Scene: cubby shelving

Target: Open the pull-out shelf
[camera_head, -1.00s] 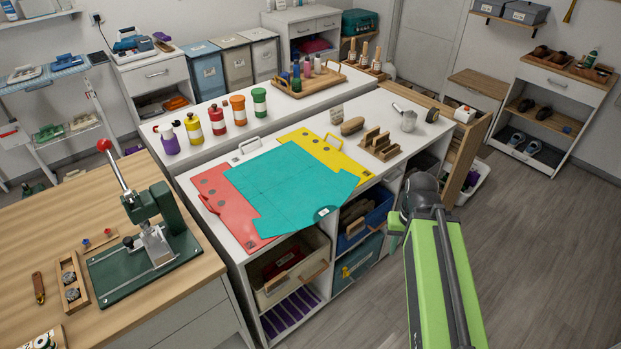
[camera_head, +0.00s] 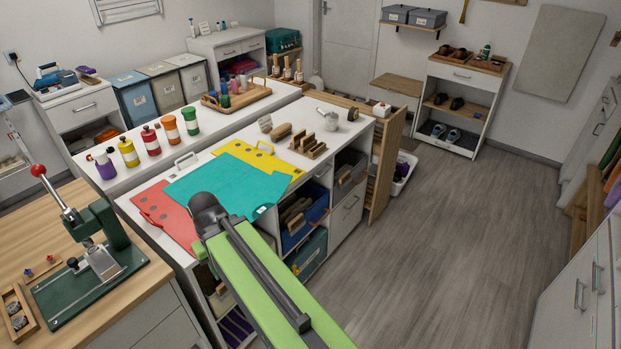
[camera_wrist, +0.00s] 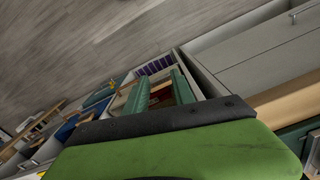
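The white cubby unit (camera_head: 322,177) stands in the middle of the head view, with open compartments, bins and a drawer in its front. A tall wooden upright panel (camera_head: 388,165) stands out from its far end; I cannot tell whether this is the pull-out shelf. A low compartment with purple items (camera_head: 236,326) shows at the near end, also in the wrist view (camera_wrist: 155,64). My arm covers part of this front. My gripper (camera_wrist: 162,92) shows two green fingers apart in the wrist view, in front of the compartments, with nothing seen held. It is hidden in the head view.
A teal sheet (camera_head: 222,187) lies on the unit's top. A wooden bench with a green press (camera_head: 100,262) is at left. White drawers (camera_head: 580,290) stand at right. Grey floor (camera_head: 450,230) is clear between. A white bin (camera_head: 404,172) sits by the wooden panel.

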